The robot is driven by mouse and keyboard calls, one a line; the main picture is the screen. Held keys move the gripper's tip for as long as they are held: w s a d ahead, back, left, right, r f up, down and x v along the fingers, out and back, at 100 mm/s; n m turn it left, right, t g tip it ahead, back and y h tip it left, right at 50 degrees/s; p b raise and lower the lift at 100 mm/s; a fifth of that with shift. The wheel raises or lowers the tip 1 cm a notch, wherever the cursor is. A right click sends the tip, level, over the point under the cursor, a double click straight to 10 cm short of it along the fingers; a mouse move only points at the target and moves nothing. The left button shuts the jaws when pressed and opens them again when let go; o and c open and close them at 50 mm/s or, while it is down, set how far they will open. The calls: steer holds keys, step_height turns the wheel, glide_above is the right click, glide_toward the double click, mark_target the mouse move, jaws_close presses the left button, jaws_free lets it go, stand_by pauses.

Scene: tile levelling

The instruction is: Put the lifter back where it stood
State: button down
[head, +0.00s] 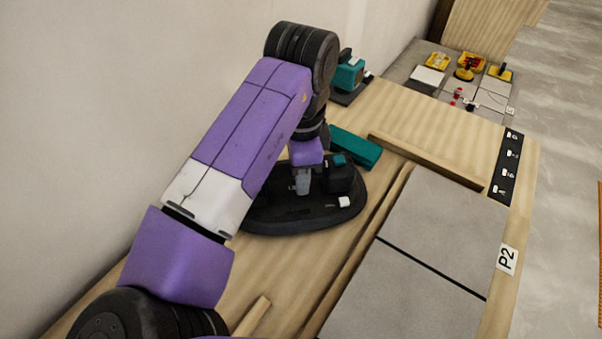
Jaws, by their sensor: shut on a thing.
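The lifter (275,215) appears to be the dark device with a broad oval black base, a blocky top with a teal patch and a small white tag. It is at the middle of the head view, over the wooden bench beside the wall. My gripper (303,186) points down at its top, shut on it. The exact grip is partly hidden by the fingers and my arm. The base looks flat and level. I cannot tell whether it touches the bench.
A teal block (357,150) lies just behind the lifter. A teal and black tool (348,75) stands farther back. Wooden strips (425,162) border large grey tiles (440,225) marked P2. Yellow trays (471,62) and small tools sit at the far end.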

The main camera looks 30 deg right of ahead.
stand_by(0.4)
steer(key=c, duration=1.2)
jaws_free()
steer(key=shift+f, duration=0.1)
steer(key=shift+o, duration=0.2)
